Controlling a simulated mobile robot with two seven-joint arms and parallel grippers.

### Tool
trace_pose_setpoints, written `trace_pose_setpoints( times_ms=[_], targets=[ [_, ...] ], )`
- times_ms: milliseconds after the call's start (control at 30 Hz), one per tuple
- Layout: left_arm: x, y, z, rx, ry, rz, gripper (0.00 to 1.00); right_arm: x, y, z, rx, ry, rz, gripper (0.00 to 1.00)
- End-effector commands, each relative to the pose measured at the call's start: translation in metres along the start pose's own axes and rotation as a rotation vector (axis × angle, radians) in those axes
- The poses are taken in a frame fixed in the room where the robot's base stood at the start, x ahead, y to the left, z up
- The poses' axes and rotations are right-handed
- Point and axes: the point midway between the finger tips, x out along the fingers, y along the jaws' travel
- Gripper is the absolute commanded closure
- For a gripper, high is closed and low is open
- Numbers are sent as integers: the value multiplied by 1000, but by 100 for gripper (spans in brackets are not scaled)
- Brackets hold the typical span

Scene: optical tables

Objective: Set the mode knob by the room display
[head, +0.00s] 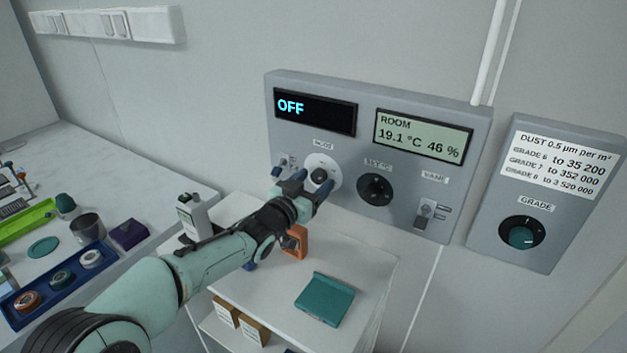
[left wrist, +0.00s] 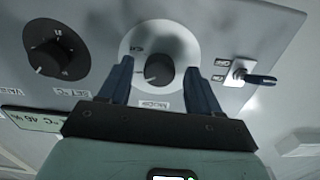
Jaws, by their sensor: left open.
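The mode knob (head: 319,175) is a black knob on a white round plate, under the MODE label on the grey wall panel. In the left wrist view the knob (left wrist: 159,68) shows its white pointer mark toward the picture's lower left; the plate lettering is too small to read. My left gripper (head: 300,183) is open, its dark blue fingers on either side of the knob, with gaps visible. Contact cannot be told. The room display (head: 423,137) reads ROOM, 19.1 °C, 46 %. The dark display (head: 315,111) reads OFF. My right gripper is not in view.
A SET °C knob (head: 375,189) and a VANE switch (head: 425,213) are to the right on the panel. A small toggle switch (left wrist: 246,76) is close beside the mode plate. A GRADE panel (head: 522,232) hangs further right. A teal box (head: 325,298) lies on the white stand below.

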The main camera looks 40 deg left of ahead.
Motion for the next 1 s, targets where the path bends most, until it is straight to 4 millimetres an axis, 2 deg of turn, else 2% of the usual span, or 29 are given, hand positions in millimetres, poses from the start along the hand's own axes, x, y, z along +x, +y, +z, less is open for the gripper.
trace_pose_setpoints(
  times_ms=[333,367,500,533,767,1000],
  targets=[
    [5,0,0,0,0,0,37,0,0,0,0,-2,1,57],
    [5,0,0,0,0,0,43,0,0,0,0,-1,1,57],
    [5,0,0,0,0,0,89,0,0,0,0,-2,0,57],
    [5,0,0,0,0,0,93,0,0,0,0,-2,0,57],
    [4,0,0,11,0,0,93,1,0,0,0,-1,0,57],
    [4,0,2,101,1,0,93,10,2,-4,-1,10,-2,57]
  ],
)
